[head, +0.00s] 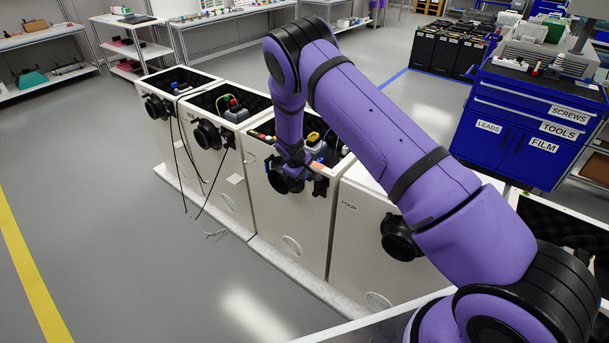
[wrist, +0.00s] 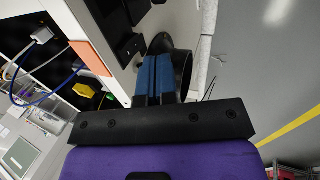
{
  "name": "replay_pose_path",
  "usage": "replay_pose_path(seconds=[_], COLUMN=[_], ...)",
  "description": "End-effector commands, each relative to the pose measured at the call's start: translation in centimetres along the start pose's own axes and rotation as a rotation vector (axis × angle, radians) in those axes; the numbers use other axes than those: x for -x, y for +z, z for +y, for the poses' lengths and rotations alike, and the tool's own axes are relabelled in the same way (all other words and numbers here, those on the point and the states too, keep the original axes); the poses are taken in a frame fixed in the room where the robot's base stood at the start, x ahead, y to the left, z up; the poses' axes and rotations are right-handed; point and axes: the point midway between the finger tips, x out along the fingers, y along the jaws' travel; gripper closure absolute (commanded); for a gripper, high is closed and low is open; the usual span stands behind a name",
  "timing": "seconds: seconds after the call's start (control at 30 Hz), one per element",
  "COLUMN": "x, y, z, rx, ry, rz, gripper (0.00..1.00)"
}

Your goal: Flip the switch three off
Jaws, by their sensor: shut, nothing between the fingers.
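The third white cabinet (head: 300,215) stands left of the one labelled FOUR. My gripper (head: 290,168) is at its upper front, beside a black round fitting (head: 283,183). In the wrist view my gripper (wrist: 155,60) shows two blue fingers pressed together with nothing between them. Their tips are close to the cabinet front, with the round fitting (wrist: 183,70) partly behind them. A black box-like part (wrist: 125,42) is mounted on the front near the fingertips; it also shows in the head view (head: 320,187). I cannot make out a switch lever or its position.
An orange patch (wrist: 90,58) is on the cabinet rim. The open top holds a blue cable (wrist: 58,90) and a yellow part (wrist: 88,85). Two open cabinets stand left; cabinet FOUR (head: 360,245) stands right. The floor (head: 120,260) in front is clear.

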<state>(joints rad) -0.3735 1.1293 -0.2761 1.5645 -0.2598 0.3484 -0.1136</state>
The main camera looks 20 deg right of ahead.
Motion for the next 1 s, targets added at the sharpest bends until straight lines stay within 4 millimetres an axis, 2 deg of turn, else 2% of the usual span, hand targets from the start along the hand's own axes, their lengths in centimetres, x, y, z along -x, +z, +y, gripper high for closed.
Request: replay_pose_path(seconds=[0.3,0.5,0.7,1.0], x=[5.7,8.6,9.8,9.9], y=[-0.1,0.0,0.0,0.0], z=[0.9,1.4,1.6,1.7], rx=[-0.001,0.000,0.000,0.000], ry=[0.000,0.000,0.000,0.000], rz=[0.003,0.002,0.000,0.000], gripper=[1.00,1.00,1.00,1.00])
